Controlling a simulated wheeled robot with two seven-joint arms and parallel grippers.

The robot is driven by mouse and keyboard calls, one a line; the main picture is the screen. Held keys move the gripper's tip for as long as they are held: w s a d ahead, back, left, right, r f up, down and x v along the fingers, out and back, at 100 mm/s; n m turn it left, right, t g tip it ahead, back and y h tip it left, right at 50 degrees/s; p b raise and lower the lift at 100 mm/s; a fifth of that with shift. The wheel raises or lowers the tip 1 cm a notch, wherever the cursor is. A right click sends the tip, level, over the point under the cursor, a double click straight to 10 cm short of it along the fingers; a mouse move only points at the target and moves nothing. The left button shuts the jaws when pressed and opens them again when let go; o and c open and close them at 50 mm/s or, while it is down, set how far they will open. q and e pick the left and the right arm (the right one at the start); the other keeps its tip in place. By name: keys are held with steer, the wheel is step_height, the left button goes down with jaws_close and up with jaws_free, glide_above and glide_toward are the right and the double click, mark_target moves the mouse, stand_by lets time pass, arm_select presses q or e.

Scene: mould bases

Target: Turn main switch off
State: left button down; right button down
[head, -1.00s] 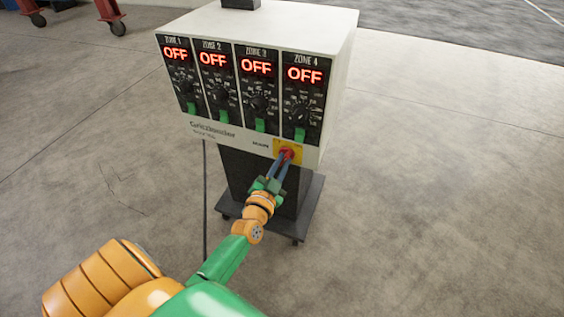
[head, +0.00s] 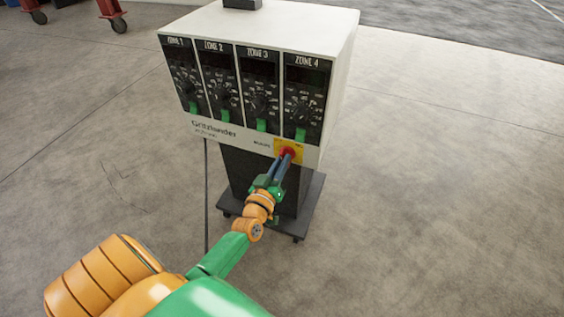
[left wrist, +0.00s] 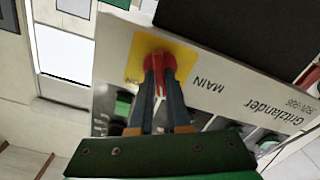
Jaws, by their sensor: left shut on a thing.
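The main switch is a red knob (head: 287,153) on a yellow plate (head: 298,146) at the lower right of the controller's front face. In the left wrist view the red knob (left wrist: 158,66) sits on the yellow plate (left wrist: 178,54) beside the word MAIN. My left gripper (head: 286,160) is shut on the red knob; its two fingers (left wrist: 158,84) hold it from both sides and hide part of it. The controller (head: 215,129) is a pale box with four black zone panels whose displays are all dark. My right gripper is not in view.
The box stands on a dark wheeled pedestal (head: 245,178). A black cable (head: 206,195) hangs at its left to the floor. Green switches sit under the zone dials. Red wheeled legs (head: 112,14) stand at the back left. The concrete floor (head: 430,190) at the right is clear.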

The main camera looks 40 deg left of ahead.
arm_select(q)
steer(key=shift+n, duration=1.7)
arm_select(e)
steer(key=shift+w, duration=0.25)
arm_select(q)
steer(key=shift+n, duration=0.3)
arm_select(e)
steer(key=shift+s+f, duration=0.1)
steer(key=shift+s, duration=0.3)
arm_select(q)
steer(key=c, duration=1)
jaws_free()
steer(key=shift+o, duration=0.6)
steer(key=p+v, duration=0.1)
steer(key=v, duration=0.6)
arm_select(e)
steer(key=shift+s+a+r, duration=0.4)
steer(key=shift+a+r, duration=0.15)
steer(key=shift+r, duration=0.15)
arm_select(q)
steer(key=shift+s+f, duration=0.1)
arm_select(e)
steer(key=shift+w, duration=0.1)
